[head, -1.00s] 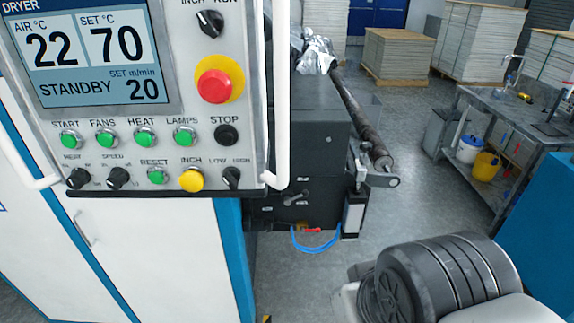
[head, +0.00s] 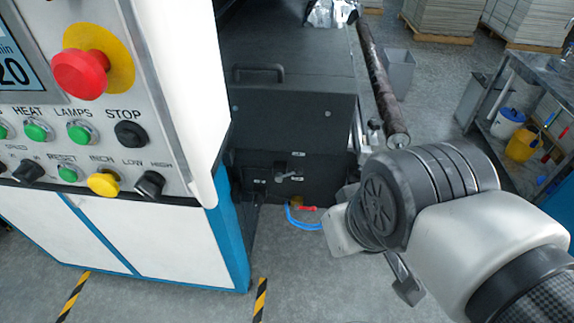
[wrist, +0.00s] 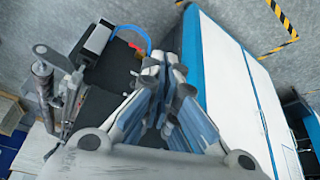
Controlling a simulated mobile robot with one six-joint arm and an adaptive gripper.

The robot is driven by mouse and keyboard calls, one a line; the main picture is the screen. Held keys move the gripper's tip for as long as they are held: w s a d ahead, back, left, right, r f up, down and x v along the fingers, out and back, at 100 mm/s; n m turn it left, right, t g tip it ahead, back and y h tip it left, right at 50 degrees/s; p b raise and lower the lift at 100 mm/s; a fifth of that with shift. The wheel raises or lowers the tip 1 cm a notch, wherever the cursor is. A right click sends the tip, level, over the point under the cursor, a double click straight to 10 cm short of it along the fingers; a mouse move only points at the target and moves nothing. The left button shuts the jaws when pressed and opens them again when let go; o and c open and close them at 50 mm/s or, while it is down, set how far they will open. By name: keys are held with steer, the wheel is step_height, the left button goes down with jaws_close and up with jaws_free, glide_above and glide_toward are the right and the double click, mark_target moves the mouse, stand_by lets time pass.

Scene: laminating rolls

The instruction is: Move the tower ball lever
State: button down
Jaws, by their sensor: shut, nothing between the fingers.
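A small red lever (head: 307,208) sits low at the foot of the dark machine unit, beside a brass-coloured fitting and a blue hose (head: 300,222). It looks like a ball-valve handle and lies about level. The red lever also shows in the wrist view (wrist: 135,45), small and blurred, just left of my fingertips. A grey turn handle (head: 288,176) is on the dark face above it. My gripper (wrist: 162,68) is shut and empty, its fingertips close to the red lever in the picture; I cannot tell the gap. In the head view my arm hides the gripper.
The white control cabinet (head: 100,235) with its overhanging button panel (head: 130,180) stands left of the dark machine unit (head: 290,125). A long roller (head: 380,75) juts out at right. Grey floor lies open below, with yellow-black striped tape (head: 260,298).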

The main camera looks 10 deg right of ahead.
steer(key=w+n+b, duration=0.1)
steer(key=w+n, duration=0.7)
steer(key=w, duration=0.7)
steer(key=w+a+f+n+h, duration=0.1)
steer(key=w+f+n, duration=0.3)
steer(key=w, duration=0.4)
steer(key=w+a+f+n+g+b, duration=0.1)
steer(key=w+a+f+n, duration=0.3)
steer(key=w, duration=0.4)
steer(key=shift+w+f+n+h+b, duration=0.2)
steer(key=shift+f+n+h+b, duration=0.15)
steer(key=shift+n, duration=0.55)
steer(key=shift+f, duration=0.1)
steer(key=b, duration=0.4)
glide_toward(289, 174)
step_height(289, 174, down, 3)
steer(key=a, duration=0.3)
steer(key=shift+w+d+f+b, duration=0.15)
steer(key=shift+d+f, duration=0.1)
steer(key=shift+d, duration=0.35)
steer(key=shift+w+d+f+b, duration=0.2)
steer(key=shift+d+f, duration=0.1)
steer(key=shift+d, duration=0.3)
steer(key=shift+w+d+f+b, duration=0.15)
steer(key=shift+d+f, duration=0.1)
steer(key=shift+d, duration=0.4)
steer(key=shift+d+p, duration=0.2)
steer(key=shift+p, duration=0.4)
steer(key=shift+s+d, duration=0.1)
